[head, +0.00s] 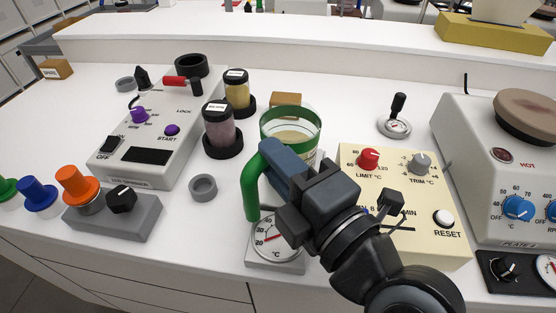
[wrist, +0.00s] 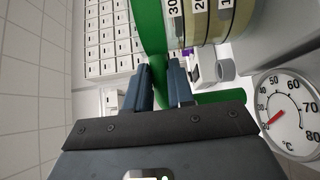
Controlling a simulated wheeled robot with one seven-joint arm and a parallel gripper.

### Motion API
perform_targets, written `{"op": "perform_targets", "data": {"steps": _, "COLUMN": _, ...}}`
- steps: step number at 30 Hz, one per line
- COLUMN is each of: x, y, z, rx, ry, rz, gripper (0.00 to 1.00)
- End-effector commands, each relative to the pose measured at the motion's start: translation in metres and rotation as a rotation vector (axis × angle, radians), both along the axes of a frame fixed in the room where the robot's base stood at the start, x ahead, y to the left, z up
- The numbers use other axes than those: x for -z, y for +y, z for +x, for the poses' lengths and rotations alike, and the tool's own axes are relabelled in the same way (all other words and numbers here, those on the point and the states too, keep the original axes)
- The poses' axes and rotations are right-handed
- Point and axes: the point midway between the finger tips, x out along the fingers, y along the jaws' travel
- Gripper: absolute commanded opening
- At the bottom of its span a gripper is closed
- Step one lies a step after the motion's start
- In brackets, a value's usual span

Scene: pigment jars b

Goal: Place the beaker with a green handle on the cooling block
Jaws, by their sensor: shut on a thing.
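The beaker (head: 304,128) is clear, with a green rim band and pale yellow contents. Its green handle (head: 250,187) faces left. My gripper (head: 272,158) is shut on the handle, and the gripper and arm hide the beaker's lower part, so I cannot tell whether its base touches anything. In the wrist view the handle (wrist: 150,28) runs between the fingers (wrist: 158,67), beside the beaker's graduated wall (wrist: 208,20). No label names the cooling block; a grey block with a dial thermometer (head: 268,238) lies below the handle, partly covered by my gripper.
A cream control panel (head: 405,175) with red and grey knobs is right of the beaker. A hot plate (head: 490,150) stands farther right. Pigment jars (head: 222,130) and a grey ring (head: 203,188) are to the left. A grey block with a black knob (head: 145,215) sits front left.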

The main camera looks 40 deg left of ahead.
Motion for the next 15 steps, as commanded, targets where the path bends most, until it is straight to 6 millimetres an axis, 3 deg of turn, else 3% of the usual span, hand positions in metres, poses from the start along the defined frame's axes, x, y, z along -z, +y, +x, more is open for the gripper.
{"op": "perform_targets", "data": {"steps": 15, "x": 0.0057, "y": 0.0000, "z": 0.0000, "rx": 0.000, "ry": -0.003, "rz": 0.002, "gripper": 0.00}}
